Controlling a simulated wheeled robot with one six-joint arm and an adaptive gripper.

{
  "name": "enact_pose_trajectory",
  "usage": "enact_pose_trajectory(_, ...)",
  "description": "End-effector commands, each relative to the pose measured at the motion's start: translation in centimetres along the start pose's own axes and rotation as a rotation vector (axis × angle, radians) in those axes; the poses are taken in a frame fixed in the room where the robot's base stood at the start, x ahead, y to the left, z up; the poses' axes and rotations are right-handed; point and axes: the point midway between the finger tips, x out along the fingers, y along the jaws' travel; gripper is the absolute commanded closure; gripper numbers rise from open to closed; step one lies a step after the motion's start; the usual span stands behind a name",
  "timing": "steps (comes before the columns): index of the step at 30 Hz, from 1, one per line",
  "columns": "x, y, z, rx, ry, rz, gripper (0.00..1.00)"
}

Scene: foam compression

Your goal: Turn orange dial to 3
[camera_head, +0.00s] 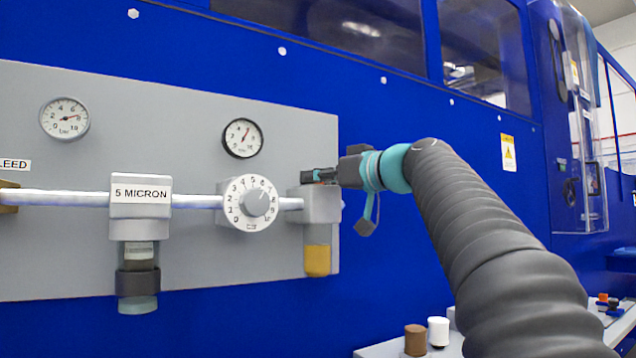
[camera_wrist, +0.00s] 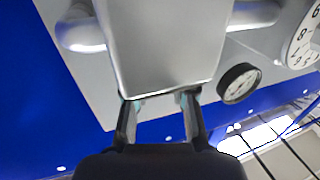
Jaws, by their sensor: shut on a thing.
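An orange-yellow cylinder (camera_head: 317,261) hangs under a grey block (camera_head: 318,206) at the right end of the pipe; I see no numbers on it. My gripper (camera_head: 318,176) is at the top of this block, well above the cylinder. In the wrist view the block (camera_wrist: 165,45) is large, and the fingers of my gripper (camera_wrist: 158,100) meet its edge, slightly apart. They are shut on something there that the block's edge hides. The orange cylinder does not show in the wrist view. A white numbered dial (camera_head: 250,203) is left of the block, apart from my gripper.
Two round gauges (camera_head: 243,138) (camera_head: 64,118) are on the grey panel (camera_head: 180,110). A filter labelled 5 MICRON (camera_head: 140,195) hangs from the pipe (camera_head: 60,198) at left. Brown (camera_head: 415,340) and white (camera_head: 438,331) knobs stand low at right. The space below the orange cylinder is clear.

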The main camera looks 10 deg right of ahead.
Motion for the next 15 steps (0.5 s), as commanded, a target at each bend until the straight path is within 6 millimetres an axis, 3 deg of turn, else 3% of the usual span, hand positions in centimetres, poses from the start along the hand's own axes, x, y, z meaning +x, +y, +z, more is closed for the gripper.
enact_pose_trajectory(5,-0.01,0.01,-0.09,0.0,0.001,0.0,1.0)
enact_pose_trajectory(6,-0.01,0.01,-0.1,0.0,0.001,0.0,0.73)
enact_pose_trajectory(9,-0.01,0.02,-0.1,0.0,0.001,0.0,0.49)
enact_pose_trajectory(15,-0.01,0.02,-0.07,0.001,0.0,-0.001,0.49)
